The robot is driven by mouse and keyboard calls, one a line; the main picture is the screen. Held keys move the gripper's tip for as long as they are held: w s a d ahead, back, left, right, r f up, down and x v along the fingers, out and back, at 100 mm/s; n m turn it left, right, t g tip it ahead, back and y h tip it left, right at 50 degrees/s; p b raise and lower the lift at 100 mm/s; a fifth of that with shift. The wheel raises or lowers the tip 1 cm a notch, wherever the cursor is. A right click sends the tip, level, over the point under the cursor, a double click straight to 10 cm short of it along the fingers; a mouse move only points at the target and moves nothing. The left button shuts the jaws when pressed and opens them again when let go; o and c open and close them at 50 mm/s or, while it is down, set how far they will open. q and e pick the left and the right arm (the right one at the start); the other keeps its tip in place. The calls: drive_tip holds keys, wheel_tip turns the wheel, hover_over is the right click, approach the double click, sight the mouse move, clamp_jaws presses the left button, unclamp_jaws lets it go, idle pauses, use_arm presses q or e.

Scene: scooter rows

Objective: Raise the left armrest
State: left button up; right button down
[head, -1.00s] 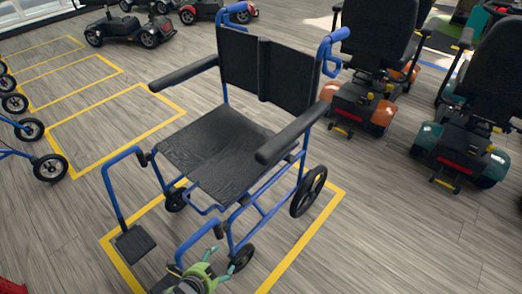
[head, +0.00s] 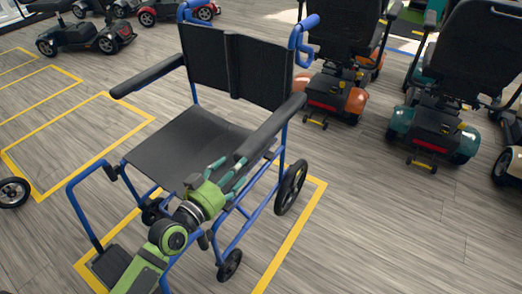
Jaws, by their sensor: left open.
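A blue-framed wheelchair (head: 188,140) with black seat and back stands facing me, turned a little to the left. Its armrest on the picture's right (head: 270,130) is a black padded bar, lying about level. The other armrest (head: 147,76), on the picture's left, is also level. My left gripper (head: 232,172), green with teal fingers, is open at the front end of the picture-right armrest. Its fingers are spread just below and beside that end; I cannot tell whether they touch it. My left arm hides part of the front frame and a footrest. My right gripper is not in view.
Mobility scooters with orange (head: 335,95) and teal (head: 436,128) bodies stand behind to the right. Dark scooters stand at the back left. A yellow floor outline (head: 297,236) surrounds the wheelchair. Free floor lies to its right and left.

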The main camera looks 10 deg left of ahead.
sight(249, 149)
use_arm(q)
drive_tip(key=shift+n, duration=0.3)
drive_tip(key=x, duration=0.3)
drive_tip(key=r+x, duration=0.1)
drive_tip(key=x, duration=0.2)
drive_tip(key=shift+w+r, duration=0.15)
drive_tip(key=shift+w, duration=0.05)
drive_tip(key=shift+w+d, duration=0.25)
drive_tip(key=shift+w, duration=0.25)
clamp_jaws()
